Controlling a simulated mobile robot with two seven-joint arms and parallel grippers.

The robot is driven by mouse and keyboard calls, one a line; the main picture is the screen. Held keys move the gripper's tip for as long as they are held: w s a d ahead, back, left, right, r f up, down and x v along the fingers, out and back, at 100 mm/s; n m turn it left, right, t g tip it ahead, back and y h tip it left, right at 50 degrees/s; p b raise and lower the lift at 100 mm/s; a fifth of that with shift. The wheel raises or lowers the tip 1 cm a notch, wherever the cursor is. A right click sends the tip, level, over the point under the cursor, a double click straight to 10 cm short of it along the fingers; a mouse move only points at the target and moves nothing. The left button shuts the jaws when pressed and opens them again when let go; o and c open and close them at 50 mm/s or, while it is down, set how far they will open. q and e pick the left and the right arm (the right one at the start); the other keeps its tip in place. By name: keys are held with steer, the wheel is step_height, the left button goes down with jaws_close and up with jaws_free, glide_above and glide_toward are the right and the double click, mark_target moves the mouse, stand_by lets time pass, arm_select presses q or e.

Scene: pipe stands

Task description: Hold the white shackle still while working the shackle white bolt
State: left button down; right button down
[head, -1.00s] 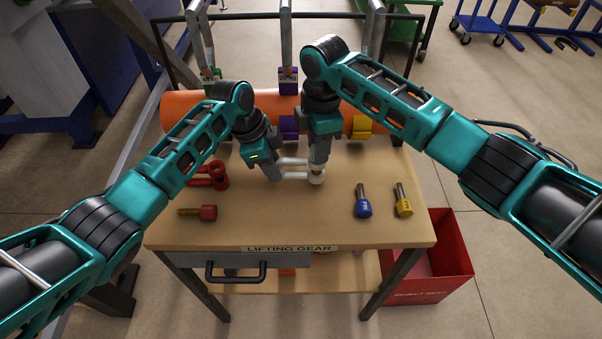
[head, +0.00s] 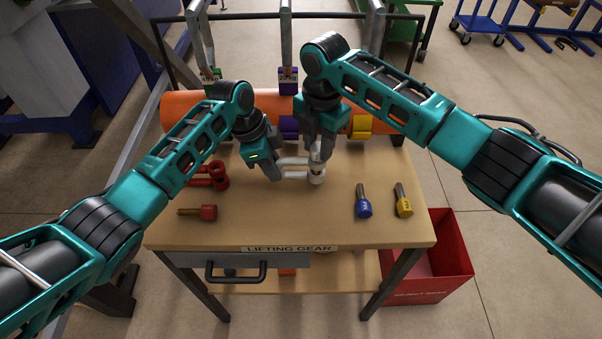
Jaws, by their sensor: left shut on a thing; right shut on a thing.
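The white shackle (head: 293,175) lies on the wooden table top, its eye end to the right. My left gripper (head: 277,174) is shut on the shackle's left part and covers some of it. The white bolt (head: 316,164) stands upright at the shackle's right end. My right gripper (head: 319,155) points down from above and is shut on the bolt's upper part. How deep the bolt sits in the shackle is too small to tell.
A red shackle (head: 215,175) and red bolt (head: 208,212) lie to the left. A blue bolt (head: 363,203) and yellow bolt (head: 403,202) lie to the right. An orange pipe (head: 181,112) runs behind. A red bin (head: 440,275) stands on the floor at right.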

steer(key=shift+r, duration=0.9)
steer(key=shift+r, duration=1.95)
arm_select(q)
steer(key=c, duration=0.9)
jaws_free()
steer(key=shift+o, duration=0.2)
steer(key=v, duration=1.2)
steer(key=shift+f, duration=0.1)
